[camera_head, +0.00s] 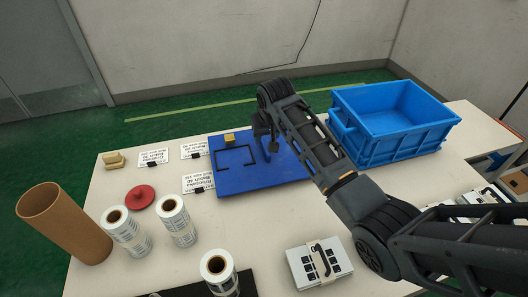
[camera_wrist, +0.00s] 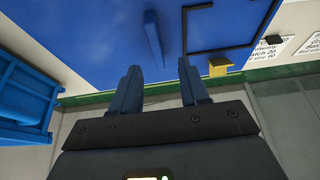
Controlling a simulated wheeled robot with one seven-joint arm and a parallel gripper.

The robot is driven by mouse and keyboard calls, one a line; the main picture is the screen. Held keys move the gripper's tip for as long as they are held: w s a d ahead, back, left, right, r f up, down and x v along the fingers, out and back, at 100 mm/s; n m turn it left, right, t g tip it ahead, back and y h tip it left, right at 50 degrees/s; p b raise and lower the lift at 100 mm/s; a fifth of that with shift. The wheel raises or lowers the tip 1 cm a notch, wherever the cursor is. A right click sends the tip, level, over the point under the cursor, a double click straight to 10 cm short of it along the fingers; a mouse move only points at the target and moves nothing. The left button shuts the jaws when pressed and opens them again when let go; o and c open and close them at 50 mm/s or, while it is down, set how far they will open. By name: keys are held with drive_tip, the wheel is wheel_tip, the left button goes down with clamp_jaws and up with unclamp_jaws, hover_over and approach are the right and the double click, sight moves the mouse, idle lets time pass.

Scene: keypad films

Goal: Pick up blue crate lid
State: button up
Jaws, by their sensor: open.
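The blue crate lid (camera_head: 237,182) lies flat on the white table, left of the blue crate. A black corner-marked outline and a small yellow block (camera_head: 230,138) are on it. In the wrist view the lid (camera_wrist: 90,30) fills the upper part, with a raised narrow blue bar (camera_wrist: 153,38) on it. My gripper (camera_head: 268,148) is over the lid's far right part. In the wrist view my gripper (camera_wrist: 159,80) has its two fingers apart, with nothing between them; the bar is just beyond the fingertips. Whether the fingers touch the lid cannot be told.
The blue crate (camera_head: 395,115) stands right of the lid. Label rolls (camera_head: 178,222), a cardboard tube (camera_head: 65,222), a red disc (camera_head: 140,197), printed cards (camera_head: 198,182) and a strapped white stack (camera_head: 318,262) sit around. Bare table lies just in front of the lid.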

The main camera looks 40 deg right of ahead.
sight(265, 146)
drive_tip(key=shift+s+x, duration=0.15)
drive_tip(key=shift+x, duration=1.4)
drive_tip(key=shift+s+x, duration=0.1)
drive_tip(key=shift+x, duration=1.45)
drive_tip(key=shift+d, duration=0.1)
clamp_jaws()
